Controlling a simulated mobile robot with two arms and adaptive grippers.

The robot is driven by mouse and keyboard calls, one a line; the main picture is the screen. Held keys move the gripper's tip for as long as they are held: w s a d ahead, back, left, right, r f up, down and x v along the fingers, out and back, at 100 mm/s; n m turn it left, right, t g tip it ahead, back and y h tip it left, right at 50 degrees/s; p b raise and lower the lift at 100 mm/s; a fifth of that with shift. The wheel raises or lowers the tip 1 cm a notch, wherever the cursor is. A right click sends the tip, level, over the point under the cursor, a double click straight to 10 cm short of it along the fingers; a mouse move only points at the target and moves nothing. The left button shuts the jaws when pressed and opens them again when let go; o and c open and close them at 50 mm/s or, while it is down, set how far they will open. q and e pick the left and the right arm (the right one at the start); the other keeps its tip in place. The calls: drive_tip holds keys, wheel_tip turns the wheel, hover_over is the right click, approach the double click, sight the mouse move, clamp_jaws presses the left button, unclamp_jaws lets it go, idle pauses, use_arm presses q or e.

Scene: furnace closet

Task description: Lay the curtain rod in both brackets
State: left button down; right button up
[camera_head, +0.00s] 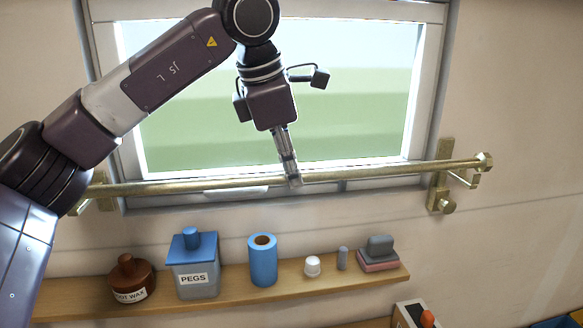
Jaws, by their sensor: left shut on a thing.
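The brass curtain rod (380,173) runs nearly level across the lower part of the window, its right end a little higher. My left gripper (294,181) is shut on it near its middle. A faceted knob (484,162) caps its right end. The right bracket (441,187) is brass, fixed to the wall, with an arm reaching out below the rod near the knob. I cannot tell if the rod touches it. The left bracket (106,204) shows below the rod's left part, partly hidden by my left arm. The rod's left end is hidden too. My right gripper is not in view.
A wooden shelf (220,297) below holds a brown wax jar (127,272), a PEGS jar (195,258), a blue roll (262,262), a white cap (312,266) and small blocks (378,248). The window (350,95) is behind the rod.

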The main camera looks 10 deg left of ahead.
use_arm(q)
drive_tip(key=shift+f+b, duration=0.65)
drive_tip(key=shift+f, duration=0.25)
drive_tip(key=c, duration=1.8)
unclamp_jaws()
drive_tip(key=shift+o, duration=0.2)
drive_tip(key=v, duration=1.2)
